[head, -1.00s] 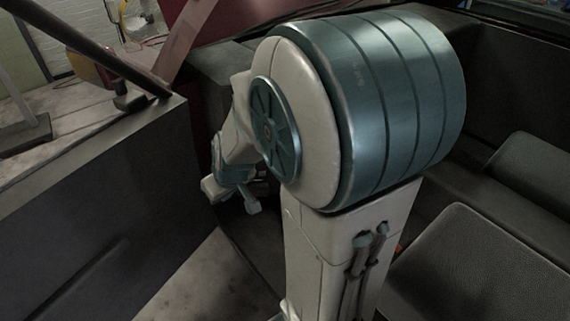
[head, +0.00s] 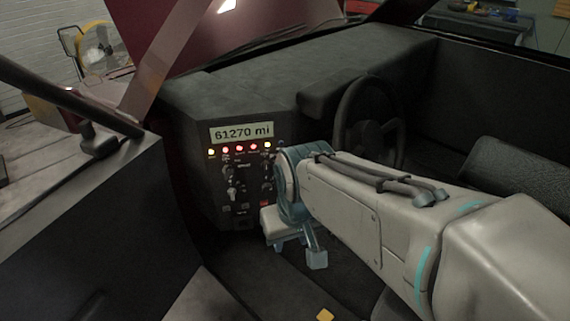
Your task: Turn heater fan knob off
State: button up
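The dashboard's dark control panel (head: 246,205) faces me left of centre. It carries several small knobs and switches, in a left column (head: 231,182) and a right column (head: 266,185). Their labels are too small to read, so I cannot tell which is the heater fan knob or how it is set. My gripper (head: 297,250) hangs just right of the panel's lower part, beside the knobs and apparently apart from them. It points downward, and its finger opening is not clear. My wrist is close to the right edge of the panel.
A display (head: 241,133) reads 61270 mi above a row of lit red and yellow lamps (head: 239,149). A steering wheel (head: 368,125) stands right of the panel, with a seat (head: 515,170) farther right. The open dark door (head: 80,215) fills the left side.

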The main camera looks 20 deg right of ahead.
aim_at(266, 187)
jog(key=z, duration=1.35)
jog(key=k, duration=1.2)
jog(key=u, duration=1.5)
jog(key=i, duration=1)
